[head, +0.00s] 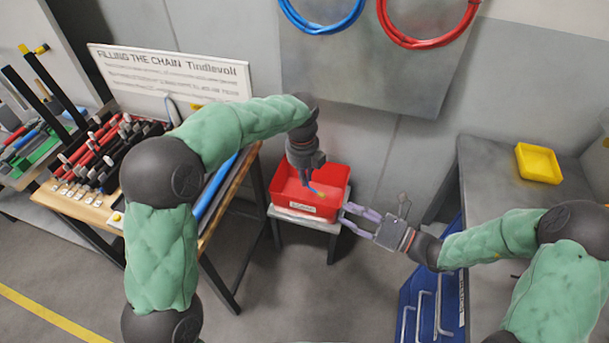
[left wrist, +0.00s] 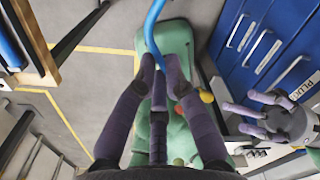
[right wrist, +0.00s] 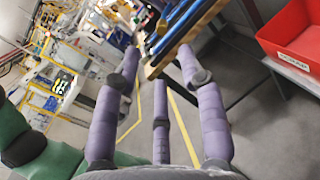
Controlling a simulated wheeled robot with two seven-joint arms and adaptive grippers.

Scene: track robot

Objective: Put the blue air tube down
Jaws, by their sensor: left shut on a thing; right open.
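My left gripper (head: 307,178) points down above the red bin (head: 283,211) in the head view. In the left wrist view its purple fingers (left wrist: 160,72) are shut on the blue air tube (left wrist: 152,30), which curves up out of that picture. My right gripper (head: 352,218) is open and empty at the right side of the bin. Its spread fingers (right wrist: 160,70) also show in the right wrist view, with the bin (right wrist: 292,38) at right.
The bin stands on a small grey stand (head: 300,222). A wooden bench (head: 85,208) with black and red parts is at left. A grey table (head: 480,200) with a yellow tray (head: 538,163) is at right. Blue (head: 322,27) and red (head: 425,43) hose coils hang on the wall panel.

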